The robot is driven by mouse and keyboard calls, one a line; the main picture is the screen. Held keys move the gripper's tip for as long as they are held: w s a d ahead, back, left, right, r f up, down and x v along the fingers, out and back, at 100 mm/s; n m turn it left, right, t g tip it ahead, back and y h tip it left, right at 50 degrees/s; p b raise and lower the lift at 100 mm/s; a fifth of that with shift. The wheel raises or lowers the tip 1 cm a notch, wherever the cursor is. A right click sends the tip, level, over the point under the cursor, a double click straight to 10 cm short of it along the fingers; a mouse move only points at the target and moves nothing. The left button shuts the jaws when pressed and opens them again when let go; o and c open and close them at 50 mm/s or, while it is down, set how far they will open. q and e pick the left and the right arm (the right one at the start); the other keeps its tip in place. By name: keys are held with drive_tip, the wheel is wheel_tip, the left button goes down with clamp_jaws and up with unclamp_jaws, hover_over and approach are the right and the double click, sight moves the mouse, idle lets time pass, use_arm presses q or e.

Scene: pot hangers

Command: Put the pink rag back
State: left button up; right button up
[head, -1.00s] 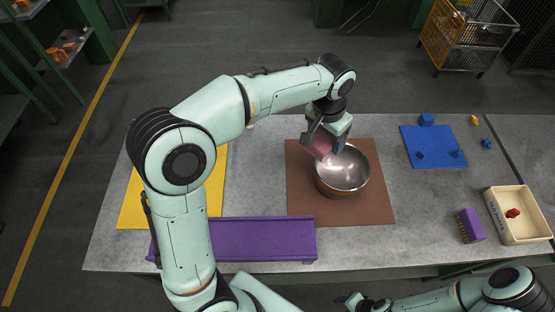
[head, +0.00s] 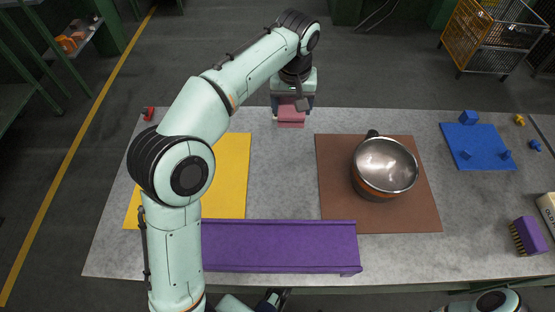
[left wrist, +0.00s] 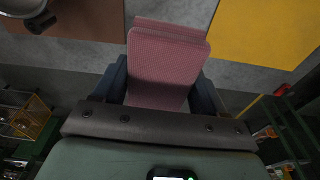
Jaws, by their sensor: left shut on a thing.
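The pink rag (head: 291,116) is in my left gripper (head: 291,106), at the far edge of the grey table between the yellow and brown mats. The left gripper is shut on it. In the left wrist view the rag (left wrist: 168,65) is a flat, ribbed pink piece, folded or layered, between the two dark fingers. It sticks out past the fingertips over the grey tabletop. I cannot tell whether it touches the table. My right gripper cannot be made out.
A yellow mat (head: 228,180) lies left and a purple tray (head: 285,246) in front. A small red object (head: 148,113) is at the far left corner. A blue mat (head: 480,150) and a purple brush (head: 529,236) are on the right. Grey tabletop between the mats is clear.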

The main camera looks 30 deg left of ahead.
use_arm(q)
drive_tip(key=shift+a+f, duration=0.1)
drive_tip(key=shift+a, duration=0.25)
drive_tip(key=shift+a+f+n, duration=0.1)
drive_tip(key=shift+f+n, duration=0.1)
drive_tip(key=shift+n, duration=0.1)
drive_tip(key=b, duration=0.4)
hover_over(286, 157)
drive_tip(key=f, duration=1.4)
drive_tip(key=shift+s+f, duration=0.35)
drive_tip(key=shift+f+b, duration=0.45)
drive_tip(key=shift+f, duration=1.9)
drive_tip(key=shift+f, duration=0.2)
drive_tip(key=o, duration=1.2)
drive_tip(key=shift+r, duration=0.15)
